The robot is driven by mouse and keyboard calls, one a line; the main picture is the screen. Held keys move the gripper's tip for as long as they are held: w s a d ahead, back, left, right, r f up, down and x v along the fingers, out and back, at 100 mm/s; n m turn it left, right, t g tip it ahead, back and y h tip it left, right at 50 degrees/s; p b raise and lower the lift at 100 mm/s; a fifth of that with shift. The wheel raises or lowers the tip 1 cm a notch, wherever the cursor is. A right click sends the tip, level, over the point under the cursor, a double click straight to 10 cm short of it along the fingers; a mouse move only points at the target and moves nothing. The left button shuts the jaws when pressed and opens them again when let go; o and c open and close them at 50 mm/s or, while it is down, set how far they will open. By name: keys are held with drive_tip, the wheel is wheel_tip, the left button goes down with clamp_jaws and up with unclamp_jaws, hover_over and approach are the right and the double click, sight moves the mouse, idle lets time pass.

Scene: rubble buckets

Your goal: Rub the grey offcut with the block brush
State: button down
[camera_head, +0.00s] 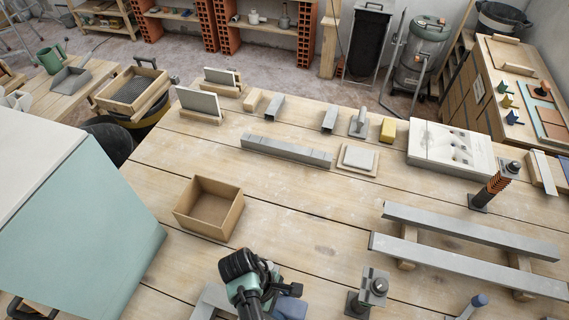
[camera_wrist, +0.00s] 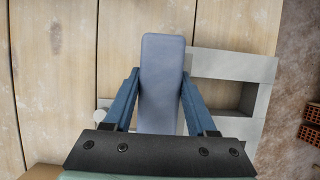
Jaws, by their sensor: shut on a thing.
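My gripper (camera_wrist: 160,76) is shut on a smooth blue-grey block, which I take to be the block brush (camera_wrist: 162,58). Its long body lies between the two blue fingers and reaches past their tips. Any bristles are hidden. In the head view my gripper is at the bottom centre, its fingertips mostly hidden, with the blue-grey block (camera_head: 291,308) beside it. Which piece is the grey offcut is not certain.
A light grey angular frame (camera_wrist: 256,68) lies right beside the held block. An open cardboard box (camera_head: 209,208) stands left of my arm. Long grey bars (camera_head: 465,264) on wooden supports and a dark post clamp (camera_head: 370,290) are at right.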

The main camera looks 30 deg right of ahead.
drive_tip(key=shift+f+b, duration=0.5)
drive_tip(key=shift+f, duration=0.1)
drive_tip(key=shift+a+r, duration=0.1)
drive_tip(key=shift+s+a+p, duration=0.25)
drive_tip(key=shift+p, duration=0.25)
drive_tip(key=shift+s+a+p, duration=0.9)
drive_tip(key=shift+a+p, duration=0.05)
drive_tip(key=shift+a, duration=0.1)
drive_tip(key=shift+s+a+f, duration=0.35)
drive_tip(key=shift+s+a, duration=0.05)
drive_tip(key=shift+a, duration=0.05)
drive_tip(key=shift+r, duration=0.1)
drive_tip(key=shift+w+r+p, duration=0.1)
drive_tip(key=shift+r+p, duration=0.7)
drive_tip(key=shift+p, duration=0.2)
